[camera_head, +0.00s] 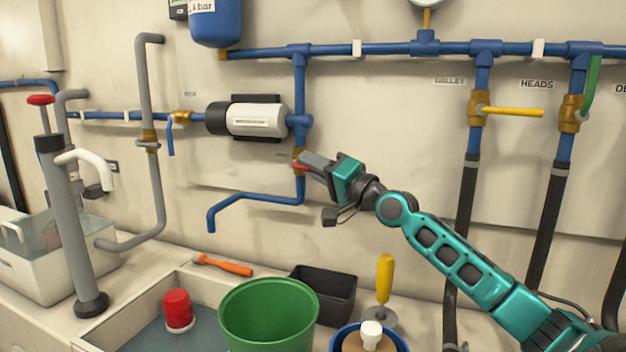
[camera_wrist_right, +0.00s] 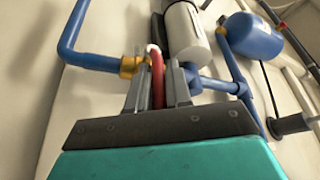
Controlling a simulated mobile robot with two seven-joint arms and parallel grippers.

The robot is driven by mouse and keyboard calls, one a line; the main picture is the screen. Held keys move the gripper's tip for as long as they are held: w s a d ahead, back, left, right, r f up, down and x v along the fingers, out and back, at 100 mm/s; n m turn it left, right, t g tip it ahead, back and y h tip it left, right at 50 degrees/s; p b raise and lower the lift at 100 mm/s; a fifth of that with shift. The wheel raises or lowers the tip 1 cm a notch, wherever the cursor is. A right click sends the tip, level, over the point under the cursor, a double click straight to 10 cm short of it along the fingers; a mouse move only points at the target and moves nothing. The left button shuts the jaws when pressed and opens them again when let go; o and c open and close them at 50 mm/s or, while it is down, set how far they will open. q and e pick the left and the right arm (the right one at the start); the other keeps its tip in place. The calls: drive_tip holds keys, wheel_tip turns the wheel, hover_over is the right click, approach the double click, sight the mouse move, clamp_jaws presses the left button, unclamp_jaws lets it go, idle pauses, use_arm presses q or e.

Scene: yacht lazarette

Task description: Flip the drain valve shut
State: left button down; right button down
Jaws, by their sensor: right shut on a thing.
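The drain valve is a small brass body (camera_head: 298,153) on the blue vertical pipe below the pump, with a red lever (camera_head: 300,167). In the right wrist view the brass body (camera_wrist_right: 130,66) is left of my fingers, and the red lever (camera_wrist_right: 157,72) stands between them. My right gripper (camera_head: 304,161) reaches in from the right and is shut on the red lever. The fingers partly hide the valve in the head view, so the lever's exact angle is hard to tell there. My left gripper is not in view.
The white and black pump (camera_head: 258,119) sits just above left of the valve. A blue drain pipe (camera_head: 250,198) runs below it. A green bucket (camera_head: 268,318), a black bin (camera_head: 325,292) and an orange screwdriver (camera_head: 224,265) are underneath. Yellow-handled valve (camera_head: 510,111) is at right.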

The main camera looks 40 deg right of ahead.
idle(0.3)
drive_tip(key=c, duration=1.4)
unclamp_jaws()
drive_tip(key=o, duration=0.3)
drive_tip(key=shift+s, duration=0.1)
drive_tip(key=shift+s+d+f, duration=0.1)
drive_tip(key=shift+s+f, duration=0.2)
drive_tip(key=shift+s, duration=0.3)
drive_tip(key=b+v, duration=0.3)
drive_tip(key=v, duration=0.8)
drive_tip(key=shift+s, duration=0.25)
